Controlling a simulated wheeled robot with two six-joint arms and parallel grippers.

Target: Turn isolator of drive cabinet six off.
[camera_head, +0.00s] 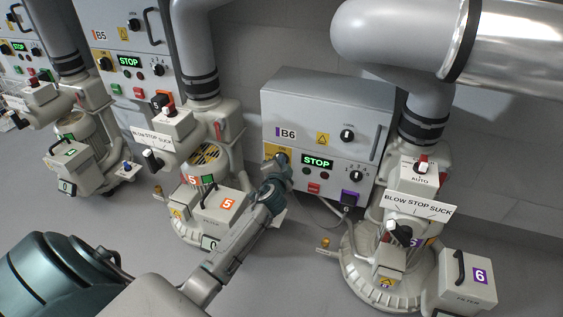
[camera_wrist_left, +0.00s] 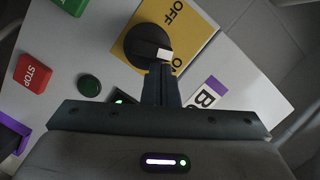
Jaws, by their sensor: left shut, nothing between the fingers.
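Drive cabinet six (camera_head: 330,103) is the grey box labelled B6. Its isolator is a black rotary knob (camera_wrist_left: 147,44) on a yellow plate (camera_wrist_left: 188,38) in the left wrist view; the plate's edge (camera_head: 271,150) shows at the cabinet's left side in the head view. The knob's white mark is on the side towards a second label, partly hidden, starting with O; OFF is printed farther up. My left gripper (camera_head: 281,163) is shut and empty. Its fingertips (camera_wrist_left: 160,68) are at the knob's lower edge; I cannot tell whether they touch. My right gripper is not in view.
The cabinet also carries a green STOP display (camera_head: 317,162), a red button (camera_head: 313,188) and a selector knob (camera_head: 347,134). Blower six (camera_head: 405,225), with its thick pipe, stands close on the right. Blower five (camera_head: 210,165) stands on the left, near my arm.

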